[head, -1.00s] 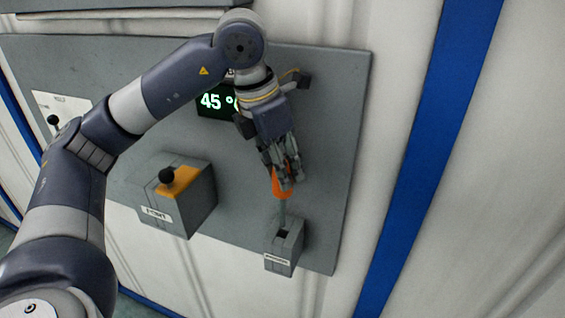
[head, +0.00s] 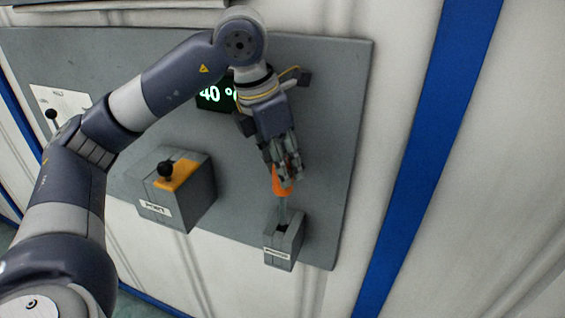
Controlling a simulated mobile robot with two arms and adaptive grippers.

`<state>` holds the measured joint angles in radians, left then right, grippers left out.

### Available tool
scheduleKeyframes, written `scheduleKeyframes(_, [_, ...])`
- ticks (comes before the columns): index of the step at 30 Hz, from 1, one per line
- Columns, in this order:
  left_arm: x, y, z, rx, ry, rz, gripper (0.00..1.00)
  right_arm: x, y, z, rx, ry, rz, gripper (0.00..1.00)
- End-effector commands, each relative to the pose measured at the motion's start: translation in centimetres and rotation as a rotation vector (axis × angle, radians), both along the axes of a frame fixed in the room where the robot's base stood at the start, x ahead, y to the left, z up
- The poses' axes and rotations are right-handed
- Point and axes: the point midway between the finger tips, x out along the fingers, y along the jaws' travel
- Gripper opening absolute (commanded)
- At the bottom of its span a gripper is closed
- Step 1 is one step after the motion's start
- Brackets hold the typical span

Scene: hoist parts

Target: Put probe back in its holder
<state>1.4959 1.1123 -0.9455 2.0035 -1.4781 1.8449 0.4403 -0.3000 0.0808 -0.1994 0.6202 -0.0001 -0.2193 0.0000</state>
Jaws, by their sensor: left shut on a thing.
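The probe (head: 281,188) has an orange handle and a thin grey shaft pointing down. My left gripper (head: 284,173) is shut on the orange handle and hides its upper part. The holder (head: 284,241) is a small grey box with a white label and a dark slot in its top, mounted low on the grey panel. The shaft's lower end is at the slot in the head view; I cannot tell how deep it sits. My right gripper is not in view.
A white plate with a small black lever (head: 52,113) is further left.

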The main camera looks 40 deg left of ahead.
Motion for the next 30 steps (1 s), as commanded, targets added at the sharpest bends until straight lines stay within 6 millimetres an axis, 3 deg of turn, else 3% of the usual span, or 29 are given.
scheduleKeyframes(30, [0.01,-0.02,-0.56,0.000,0.000,0.000,0.08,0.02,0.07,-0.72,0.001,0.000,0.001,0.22])
